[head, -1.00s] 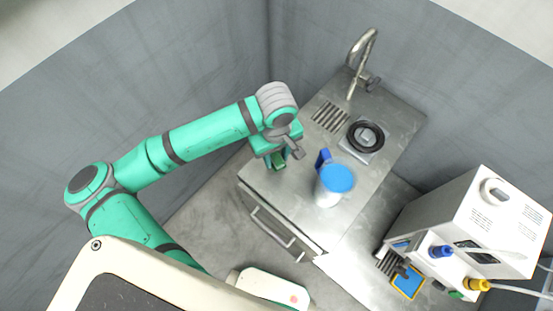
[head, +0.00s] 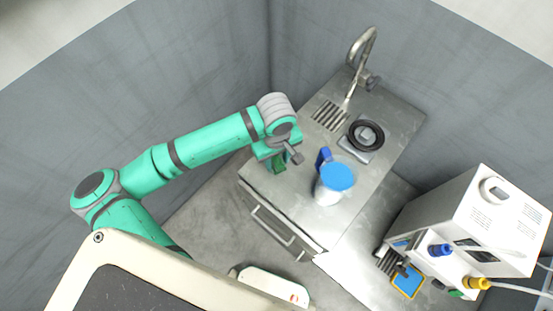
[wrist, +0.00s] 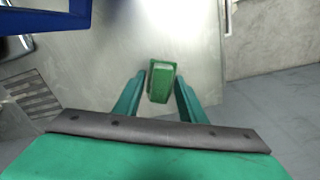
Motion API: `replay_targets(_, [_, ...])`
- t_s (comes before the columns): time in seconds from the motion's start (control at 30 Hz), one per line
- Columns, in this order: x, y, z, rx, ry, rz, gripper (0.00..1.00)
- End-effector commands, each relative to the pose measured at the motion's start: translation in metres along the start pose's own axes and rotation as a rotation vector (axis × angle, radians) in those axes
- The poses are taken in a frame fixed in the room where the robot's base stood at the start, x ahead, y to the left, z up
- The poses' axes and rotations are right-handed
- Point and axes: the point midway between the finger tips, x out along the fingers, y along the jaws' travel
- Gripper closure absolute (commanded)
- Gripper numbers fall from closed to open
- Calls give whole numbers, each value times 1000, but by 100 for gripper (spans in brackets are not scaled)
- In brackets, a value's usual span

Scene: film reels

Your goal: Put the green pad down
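The green pad (wrist: 161,82) is a small green block. In the wrist view it stands between the two green fingers of my gripper (wrist: 160,90), over the grey metal counter near its edge. A narrow gap shows between the pad and the fingers, so the gripper looks open around it. In the head view my gripper (head: 279,160) is low at the counter's left corner, and the pad (head: 277,165) shows only partly beneath it. The pad seems to rest on the counter, but its underside is hidden.
A white container with a blue top (head: 337,179) and blue handle stands just right of my gripper. Behind are a black ring on a square plate (head: 365,136), a drain grille (head: 330,116) and a tap (head: 362,60). A white machine (head: 475,220) stands at right.

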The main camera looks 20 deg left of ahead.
Motion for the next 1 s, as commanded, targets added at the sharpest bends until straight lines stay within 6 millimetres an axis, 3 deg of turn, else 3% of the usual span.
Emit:
replay_targets(0.03, [11,-3,2,-3,-10,-16,48])
replay_targets(0.47, [7,-4,1,-3,-8,-20,48])
replay_targets(0.57, [-3,-5,0,-3,-8,-21,48])
replay_targets(1.0, [-93,-2,0,-1,-6,-15,48])
